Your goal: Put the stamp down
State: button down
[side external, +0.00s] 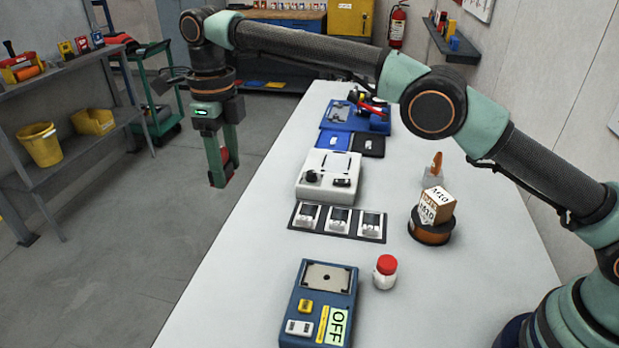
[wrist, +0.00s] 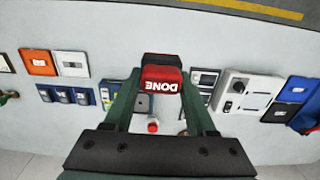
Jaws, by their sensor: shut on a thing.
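My gripper (side external: 218,182) hangs fingers down, and in the side view it shows against the floor left of the table (side external: 245,262). It is shut on the stamp (wrist: 160,85), a red block with a dark top and the white word "DONE". In the side view only a red piece of the stamp (side external: 225,158) shows between the fingers. In the wrist view the stamp sits between both fingertips, with the table behind it. The fingers hide most of the stamp in the side view.
Blue trays (side external: 335,126) stand farther back. The near left strip is bare.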

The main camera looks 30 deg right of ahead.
aim_at(244, 257)
notch_tip(244, 257, down, 20)
jog(key=shift+r, duration=0.25)
dwell(0.3)
jog(key=shift+f, duration=0.1)
jog(key=shift+c, duration=1.1)
grip_release()
